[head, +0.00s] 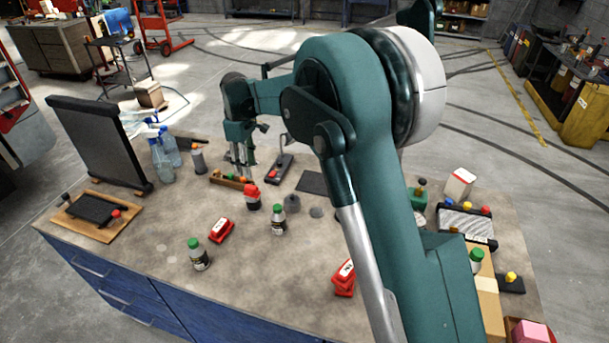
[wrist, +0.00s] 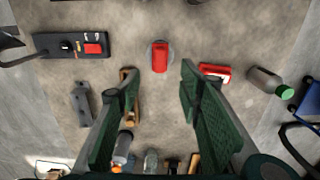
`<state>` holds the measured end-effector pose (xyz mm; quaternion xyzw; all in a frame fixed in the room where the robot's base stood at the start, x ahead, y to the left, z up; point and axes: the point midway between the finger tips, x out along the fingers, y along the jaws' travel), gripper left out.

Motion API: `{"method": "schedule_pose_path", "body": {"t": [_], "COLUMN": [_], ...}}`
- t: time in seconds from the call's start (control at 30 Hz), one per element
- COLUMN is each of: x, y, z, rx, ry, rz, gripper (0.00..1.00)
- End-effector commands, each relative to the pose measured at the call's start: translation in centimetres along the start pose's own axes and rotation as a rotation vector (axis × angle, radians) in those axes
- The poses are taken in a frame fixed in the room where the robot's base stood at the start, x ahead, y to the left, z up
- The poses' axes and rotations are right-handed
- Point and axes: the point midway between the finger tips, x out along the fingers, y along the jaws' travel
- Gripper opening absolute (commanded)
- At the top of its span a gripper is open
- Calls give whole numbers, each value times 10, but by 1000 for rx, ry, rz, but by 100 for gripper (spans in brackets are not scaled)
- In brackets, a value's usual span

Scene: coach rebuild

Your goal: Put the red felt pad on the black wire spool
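My gripper (wrist: 155,82) is open and empty; its two green fingers stand wide apart in the wrist view. In the head view my gripper (head: 243,172) hangs above the back left of the bench, beside a small brown tray. A red piece (wrist: 160,57), seemingly the felt pad, lies beyond the fingertips over a round grey thing. It seems to match the red top (head: 252,190) in the head view, set on a dark round body (head: 252,204) that may be the black spool. I cannot tell for certain that these are pad and spool.
Nearby are a red box (head: 221,230), green-capped bottles (head: 199,253) (head: 278,219), a grey weight-like piece (head: 292,203) and a black device with a red button (wrist: 70,45). Another red box (head: 344,278) lies at the front. The front middle of the bench is mostly clear.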

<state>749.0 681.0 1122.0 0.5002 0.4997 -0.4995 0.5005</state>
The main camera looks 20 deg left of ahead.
Motion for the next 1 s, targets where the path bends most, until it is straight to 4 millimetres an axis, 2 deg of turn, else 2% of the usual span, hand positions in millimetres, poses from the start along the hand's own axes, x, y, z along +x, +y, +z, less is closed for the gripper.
{"method": "schedule_pose_path", "body": {"t": [0.27, 0.47, 0.67, 1.0], "x": [0, -10, -34, -89], "y": [0, 3, 9, 14], "z": [1, 14, 48, 135], "rx": [1, 23, 85, 241], "ry": [0, 6, 22, 65], "rz": [0, 6, 24, 68], "gripper": [36, 36, 36, 36]}}
